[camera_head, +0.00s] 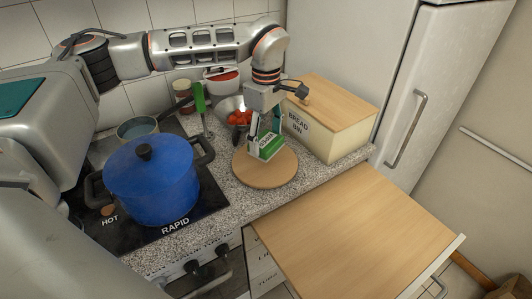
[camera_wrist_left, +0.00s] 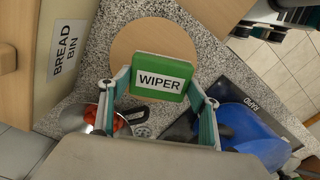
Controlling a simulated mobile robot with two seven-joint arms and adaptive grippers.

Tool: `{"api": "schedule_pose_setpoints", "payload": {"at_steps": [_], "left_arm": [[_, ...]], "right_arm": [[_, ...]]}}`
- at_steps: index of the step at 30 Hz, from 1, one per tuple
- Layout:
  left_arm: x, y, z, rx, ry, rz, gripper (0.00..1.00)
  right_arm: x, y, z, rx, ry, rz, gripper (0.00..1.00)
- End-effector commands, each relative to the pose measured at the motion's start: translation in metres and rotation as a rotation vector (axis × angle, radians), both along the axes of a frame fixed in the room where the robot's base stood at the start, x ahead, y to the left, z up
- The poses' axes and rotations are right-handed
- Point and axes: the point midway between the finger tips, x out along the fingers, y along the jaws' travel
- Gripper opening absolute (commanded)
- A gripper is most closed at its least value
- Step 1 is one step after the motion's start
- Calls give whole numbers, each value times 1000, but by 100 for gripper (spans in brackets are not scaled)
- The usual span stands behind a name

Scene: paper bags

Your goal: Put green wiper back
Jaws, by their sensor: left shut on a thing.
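The green wiper (camera_head: 270,147) is a small green block with a white label reading WIPER; it also shows in the wrist view (camera_wrist_left: 157,78). My left gripper (camera_head: 262,142) comes down from above and is shut on it, with one finger on each side in the wrist view (camera_wrist_left: 159,100). The wiper is over a round wooden board (camera_head: 265,178) on the speckled counter. I cannot tell whether it touches the board. The right gripper is not in view.
A bread bin (camera_head: 327,125) stands right of the board. A bowl of red tomatoes (camera_head: 238,118) and a green-handled utensil (camera_head: 199,98) are behind. A blue pot (camera_head: 152,182) sits on the hob at left. A bare wooden surface (camera_head: 350,240) extends at front right.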

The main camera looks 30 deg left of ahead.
Motion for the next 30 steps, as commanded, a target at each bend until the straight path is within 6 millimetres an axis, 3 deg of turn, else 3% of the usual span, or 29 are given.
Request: {"api": "schedule_pose_setpoints", "payload": {"at_steps": [17, 28, 29, 30], "left_arm": [[0, 0, -60, 0, 1, 1, 42], [0, 0, -65, 0, 0, 1, 42], [0, 0, -65, 0, 0, 1, 64], [0, 0, -65, 0, -1, 1, 75]], "right_arm": [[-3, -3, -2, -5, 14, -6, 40], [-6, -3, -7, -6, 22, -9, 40], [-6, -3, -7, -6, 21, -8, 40], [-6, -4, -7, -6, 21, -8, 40]]}}
